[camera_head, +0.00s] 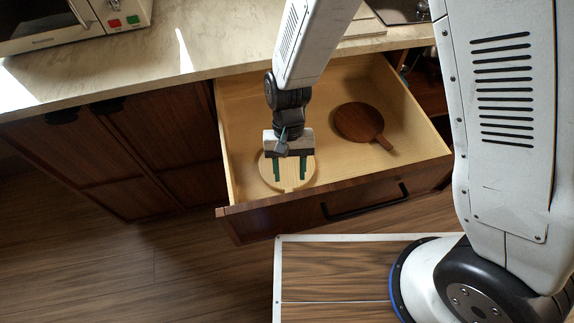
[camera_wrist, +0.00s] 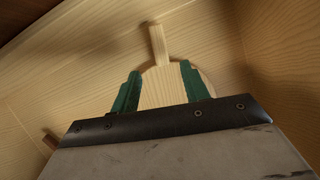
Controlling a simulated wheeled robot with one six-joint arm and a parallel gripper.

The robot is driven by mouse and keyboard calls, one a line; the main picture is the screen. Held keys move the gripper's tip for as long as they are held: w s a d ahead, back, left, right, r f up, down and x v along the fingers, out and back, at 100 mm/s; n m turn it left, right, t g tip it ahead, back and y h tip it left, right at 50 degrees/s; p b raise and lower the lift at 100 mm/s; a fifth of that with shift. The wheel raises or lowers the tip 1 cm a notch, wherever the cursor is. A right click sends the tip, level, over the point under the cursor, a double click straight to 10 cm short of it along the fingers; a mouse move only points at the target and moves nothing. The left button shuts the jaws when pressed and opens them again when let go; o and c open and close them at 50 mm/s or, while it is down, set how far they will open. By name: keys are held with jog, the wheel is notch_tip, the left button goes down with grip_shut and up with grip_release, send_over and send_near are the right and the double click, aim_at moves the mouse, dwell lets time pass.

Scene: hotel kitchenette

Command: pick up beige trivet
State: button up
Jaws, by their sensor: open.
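The beige trivet (camera_head: 268,172), a round light-wood board with a short handle, lies in the left front part of the open drawer. It also shows in the wrist view (camera_wrist: 159,85), its handle toward the top of the picture. My gripper (camera_head: 289,178) is over the trivet, pointing down into the drawer. Its green fingers are open, one on each side of the trivet's middle in the wrist view (camera_wrist: 158,92). I cannot tell whether the fingers touch it. The gripper body hides part of the trivet.
A dark brown round board (camera_head: 358,122) with a handle lies in the right part of the drawer (camera_head: 405,115). The drawer's front wall (camera_head: 340,200) with a black handle is close to the trivet. The countertop (camera_head: 130,65) is above, with a microwave (camera_head: 60,22) at the left.

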aim_at(289, 189)
jog(key=x, duration=0.5)
jog(key=shift+a+f, duration=0.1)
jog(key=shift+f, duration=0.25)
grip_shut()
